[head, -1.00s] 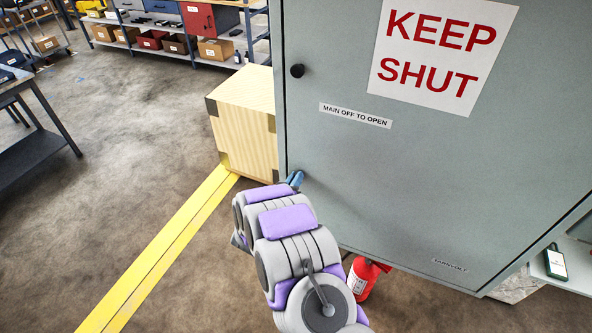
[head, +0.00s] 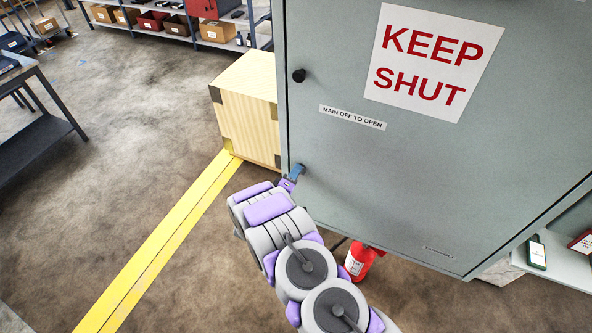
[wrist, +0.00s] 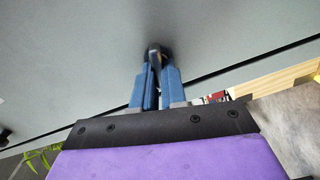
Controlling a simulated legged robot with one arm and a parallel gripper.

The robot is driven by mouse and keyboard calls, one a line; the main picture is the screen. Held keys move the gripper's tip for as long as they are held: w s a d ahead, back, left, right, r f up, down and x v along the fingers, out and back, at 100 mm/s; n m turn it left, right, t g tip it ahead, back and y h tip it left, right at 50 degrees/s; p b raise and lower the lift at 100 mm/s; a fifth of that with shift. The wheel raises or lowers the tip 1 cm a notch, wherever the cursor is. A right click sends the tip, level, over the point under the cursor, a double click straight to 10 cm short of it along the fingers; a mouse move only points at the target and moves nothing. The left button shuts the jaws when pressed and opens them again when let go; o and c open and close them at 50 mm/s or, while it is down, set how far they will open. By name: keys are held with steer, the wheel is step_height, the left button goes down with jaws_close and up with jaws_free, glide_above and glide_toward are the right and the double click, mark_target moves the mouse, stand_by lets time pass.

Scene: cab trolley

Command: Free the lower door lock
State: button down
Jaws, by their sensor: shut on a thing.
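A grey-green cabinet door (head: 350,180) fills the right of the head view and looks shut. A black upper lock knob (head: 299,76) sticks out near its left edge. My gripper (head: 297,172) is at the lower left corner of the door. In the wrist view its blue fingers (wrist: 156,78) are closed around a small dark knob, the lower door lock (wrist: 156,50), close against the door face. The fingers hide part of the lock, and its turn angle cannot be told. In the head view the lock is hidden behind my gripper.
A wooden crate (head: 248,110) stands left of the cabinet. A red fire extinguisher (head: 358,262) stands below the door, beside my arm. A dark table (head: 40,140) is at far left. Floor around the yellow line (head: 170,240) is clear.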

steer(key=shift+a+f+n, duration=0.1)
steer(key=shift+a+n, duration=0.15)
steer(key=shift+n, duration=1.25)
steer(key=c, duration=1.6)
jaws_free()
steer(key=shift+f, duration=0.1)
steer(key=o, duration=0.4)
steer(key=shift+a, duration=0.25)
steer(key=shift+d, duration=0.1)
steer(key=shift+d, duration=0.1)
steer(key=v, duration=1.7)
steer(key=shift+s+a, duration=0.15)
steer(key=shift+a, duration=0.1)
